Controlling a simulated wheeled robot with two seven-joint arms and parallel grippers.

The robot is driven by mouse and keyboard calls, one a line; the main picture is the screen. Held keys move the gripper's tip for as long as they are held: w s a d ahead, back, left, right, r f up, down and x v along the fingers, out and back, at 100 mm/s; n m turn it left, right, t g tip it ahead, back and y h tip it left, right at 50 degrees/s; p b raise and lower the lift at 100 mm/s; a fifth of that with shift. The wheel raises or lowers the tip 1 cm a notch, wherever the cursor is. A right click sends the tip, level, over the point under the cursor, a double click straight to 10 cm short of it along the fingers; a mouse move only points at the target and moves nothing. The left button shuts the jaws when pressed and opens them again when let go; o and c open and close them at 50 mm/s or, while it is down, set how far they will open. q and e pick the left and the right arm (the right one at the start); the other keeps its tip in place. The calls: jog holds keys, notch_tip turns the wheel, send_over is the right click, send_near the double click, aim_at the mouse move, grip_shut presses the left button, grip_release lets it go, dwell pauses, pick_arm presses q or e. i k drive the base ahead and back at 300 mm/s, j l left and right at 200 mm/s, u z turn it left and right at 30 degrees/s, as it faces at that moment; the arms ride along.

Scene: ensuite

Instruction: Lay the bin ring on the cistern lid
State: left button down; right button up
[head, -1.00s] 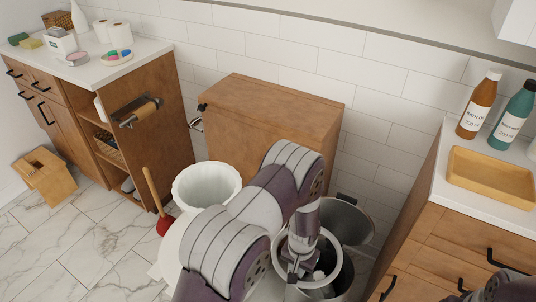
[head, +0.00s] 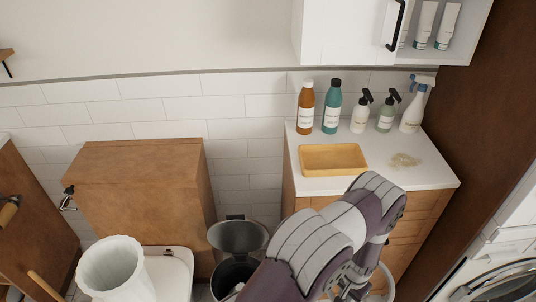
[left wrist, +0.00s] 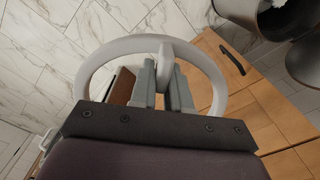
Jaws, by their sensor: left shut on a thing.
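The bin ring is a pale grey hoop. In the left wrist view the bin ring (left wrist: 102,62) is pinched at its far rim between the fingers of my left gripper (left wrist: 165,86). In the head view the left gripper (head: 352,288) is low, right of the bin, with part of the ring (head: 388,283) showing beside it; my arm hides the rest. The cistern lid, seemingly the flat wooden top (head: 142,152) of the boxed cistern, is at left against the tiled wall and looks bare. My right gripper is not in view.
The grey bin (head: 238,238) stands open between cistern and vanity. The vanity top (head: 395,183) at right holds a yellow tray (head: 333,158) and several bottles.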

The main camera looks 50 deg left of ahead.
aim_at(112, 162)
jog(key=k+j+z, duration=0.7)
jog(key=k, duration=0.2)
jog(key=k+j+z, duration=0.2)
jog(key=k+z, duration=0.45)
jog(key=k, duration=0.3)
jog(key=k+u, duration=0.2)
jog(key=k, duration=0.25)
jog(key=k+j+u, duration=0.15)
jog(key=k, duration=0.25)
jog(key=k+j+u, duration=0.2)
jog(key=k, duration=0.2)
jog(key=k+j+u, duration=0.15)
jog(key=k, duration=0.25)
jog(key=j, duration=0.1)
